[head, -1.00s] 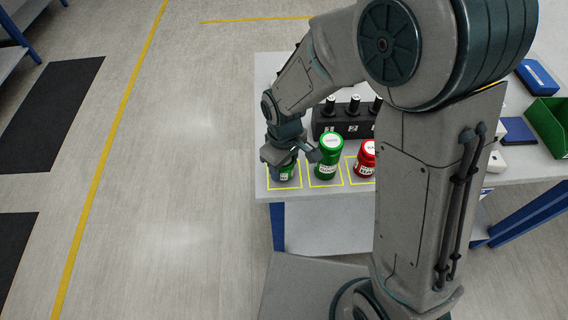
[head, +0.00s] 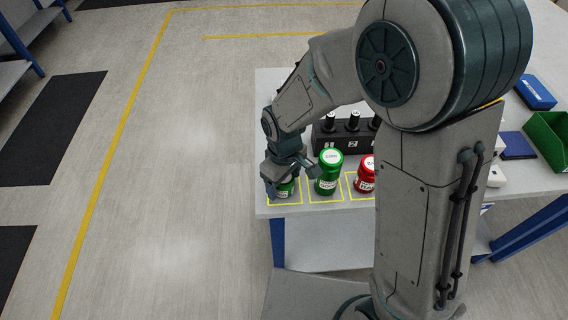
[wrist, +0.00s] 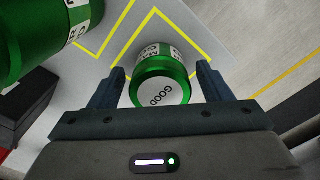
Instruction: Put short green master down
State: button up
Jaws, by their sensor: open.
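The short green master (head: 285,188) stands upright in the leftmost yellow-outlined square on the table. In the wrist view its white top label (wrist: 161,92) reads "GOOD". My gripper (head: 292,180) is open around it, with one finger on each side and a visible gap in the wrist view (wrist: 161,82). In the head view the gripper hides much of the master.
A taller green master (head: 328,172) stands in the adjoining yellow square, close to my gripper. A red master (head: 366,174) stands further right. A black numbered block (head: 342,138) with black pegs is behind them. A green bin (head: 548,138) sits at the right.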

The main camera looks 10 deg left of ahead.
notch_tip(320, 180, up, 12)
jog(key=shift+f, duration=0.25)
jog(key=s+d+r+m+t, duration=0.1)
jog(key=s+d+m, duration=0.1)
jog(key=d+m, duration=0.2)
jog(key=s+d+r+m+t, duration=0.1)
jog(key=s+d+r+m, duration=0.1)
jog(key=d, duration=0.9)
jog(key=s+d+r+m+t, duration=0.1)
jog(key=s+d+r+m, duration=0.1)
jog(key=s+d+m, duration=0.2)
jog(key=d+m, duration=0.1)
jog(key=d, duration=0.2)
jog(key=shift+d+r+m, duration=0.2)
jog(key=shift+d+m, duration=0.15)
jog(key=shift+m, duration=0.05)
